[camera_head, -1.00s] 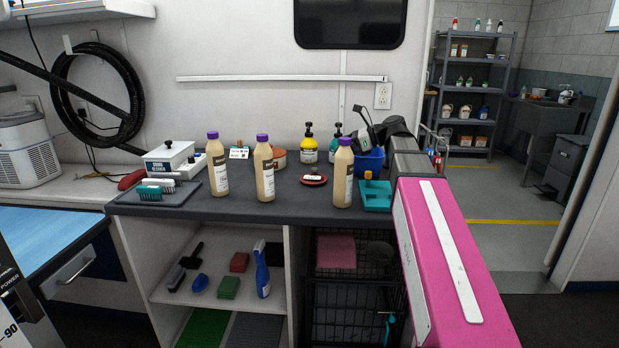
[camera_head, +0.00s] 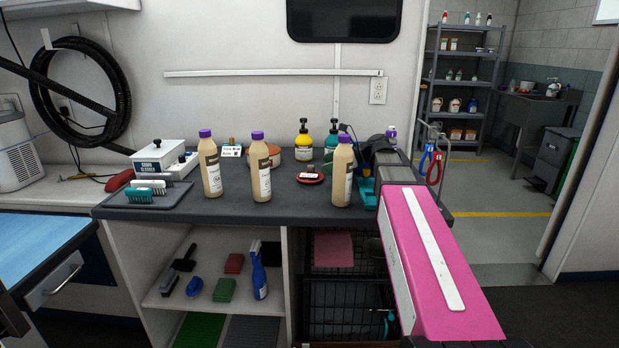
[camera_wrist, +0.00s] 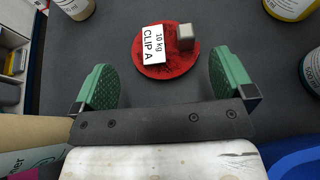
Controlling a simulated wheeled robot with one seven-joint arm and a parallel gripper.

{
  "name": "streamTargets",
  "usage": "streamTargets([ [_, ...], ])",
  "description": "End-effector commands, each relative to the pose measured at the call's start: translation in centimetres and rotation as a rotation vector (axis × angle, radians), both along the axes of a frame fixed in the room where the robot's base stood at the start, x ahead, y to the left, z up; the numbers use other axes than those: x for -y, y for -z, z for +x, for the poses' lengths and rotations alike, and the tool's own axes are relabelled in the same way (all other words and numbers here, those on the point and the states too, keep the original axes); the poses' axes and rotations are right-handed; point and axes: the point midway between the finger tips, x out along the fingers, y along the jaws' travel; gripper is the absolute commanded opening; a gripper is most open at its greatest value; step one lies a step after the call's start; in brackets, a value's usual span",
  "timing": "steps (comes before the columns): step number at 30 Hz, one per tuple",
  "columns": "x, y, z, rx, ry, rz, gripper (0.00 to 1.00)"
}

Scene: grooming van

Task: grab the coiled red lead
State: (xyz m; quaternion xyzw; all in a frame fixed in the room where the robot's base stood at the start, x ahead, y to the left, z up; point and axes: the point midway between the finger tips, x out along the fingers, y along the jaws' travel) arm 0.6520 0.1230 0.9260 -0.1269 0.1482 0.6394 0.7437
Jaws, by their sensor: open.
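The coiled red lead (camera_head: 311,177) lies flat on the dark counter between the bottles in the head view. In the wrist view it is a flat red disc (camera_wrist: 185,67) with a white tag reading "10 kg CLIP A" and a grey metal block on its right side. My gripper (camera_wrist: 161,68) is open, its green pads on either side of the lead, and nothing is between them but the view of the lead. Its height above the lead is hard to judge.
Tan bottles (camera_head: 260,175) (camera_head: 342,180) stand near the lead. A yellow pump bottle (camera_head: 303,142) stands behind it and a teal bottle (camera_head: 331,140) beside that. A blue container (camera_wrist: 300,158) shows at the wrist view's lower right. The counter (camera_head: 235,203) is clear in front.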

Motion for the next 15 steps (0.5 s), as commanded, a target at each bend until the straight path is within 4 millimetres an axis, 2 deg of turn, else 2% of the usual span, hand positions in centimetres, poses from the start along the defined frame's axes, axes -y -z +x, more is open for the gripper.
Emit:
streamTargets([
  [3,-1.5,0.5,0.3,0.001,0.000,0.000,1.00],
  [11,-2.7,1.0,0.4,0.001,0.000,0.000,1.00],
  [15,-4.1,1.6,0.6,0.000,-0.001,0.000,1.00],
])
